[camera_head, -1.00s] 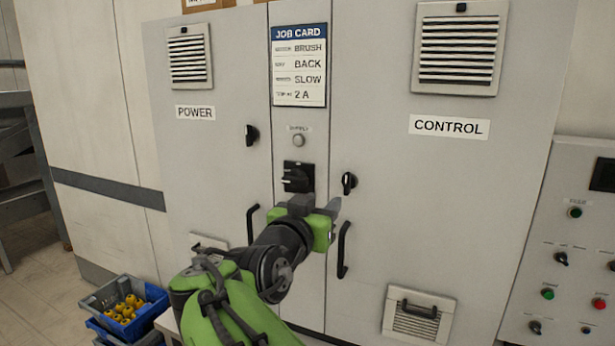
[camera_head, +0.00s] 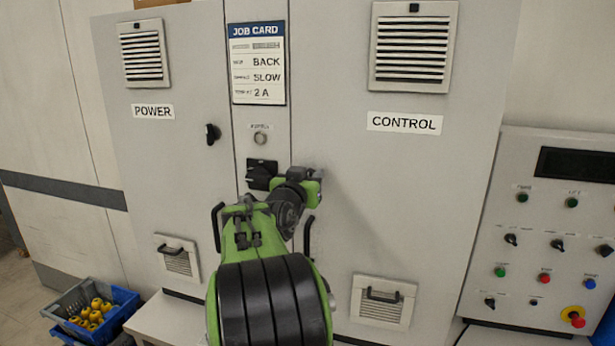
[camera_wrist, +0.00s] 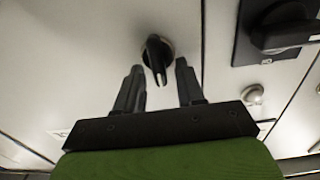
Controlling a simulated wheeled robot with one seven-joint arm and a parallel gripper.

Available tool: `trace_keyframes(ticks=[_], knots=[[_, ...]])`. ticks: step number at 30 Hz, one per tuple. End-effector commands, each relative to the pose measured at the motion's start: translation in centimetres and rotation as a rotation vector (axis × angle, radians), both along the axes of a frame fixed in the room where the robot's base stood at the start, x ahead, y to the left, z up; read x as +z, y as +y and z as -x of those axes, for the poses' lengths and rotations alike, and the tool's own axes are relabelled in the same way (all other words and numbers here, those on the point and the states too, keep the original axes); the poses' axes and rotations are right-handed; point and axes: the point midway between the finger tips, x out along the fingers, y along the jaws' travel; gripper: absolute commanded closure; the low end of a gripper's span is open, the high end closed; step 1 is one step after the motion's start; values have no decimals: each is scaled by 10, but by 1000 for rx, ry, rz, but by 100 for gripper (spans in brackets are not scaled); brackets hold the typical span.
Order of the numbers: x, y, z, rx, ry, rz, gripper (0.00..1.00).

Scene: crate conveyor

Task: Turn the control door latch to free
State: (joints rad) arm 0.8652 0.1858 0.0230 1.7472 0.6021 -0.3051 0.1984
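The control door (camera_head: 410,190) is a grey cabinet door labelled CONTROL. Its latch (camera_wrist: 155,52) is a small black knob on a round dark plate, seen in the wrist view. In the head view my gripper hides it. My gripper (camera_head: 316,176) is at the door's left edge, just right of the black rotary switch. In the wrist view my gripper (camera_wrist: 159,68) is open, with one finger on each side of the latch handle. Gaps show between handle and fingers. I cannot tell how deep the fingers reach.
The rotary switch (camera_head: 261,174) also shows close by in the wrist view (camera_wrist: 285,30). A door handle (camera_head: 308,235) hangs below my gripper. The power door latch (camera_head: 212,134) is to the left. A control panel (camera_head: 550,215) stands right, and blue crates (camera_head: 122,303) lie lower left.

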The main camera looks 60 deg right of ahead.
Motion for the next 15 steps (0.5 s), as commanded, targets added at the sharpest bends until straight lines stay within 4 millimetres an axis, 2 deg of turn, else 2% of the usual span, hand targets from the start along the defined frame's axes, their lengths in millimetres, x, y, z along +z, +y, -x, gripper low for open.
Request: trace_keyframes(ticks=[1, 7, 15], knots=[[0, 0, 0, 0, 0, 0, 70], [0, 0, 0, 0, 0, 0, 100], [0, 1, 0, 0, 8, 1, 100]])
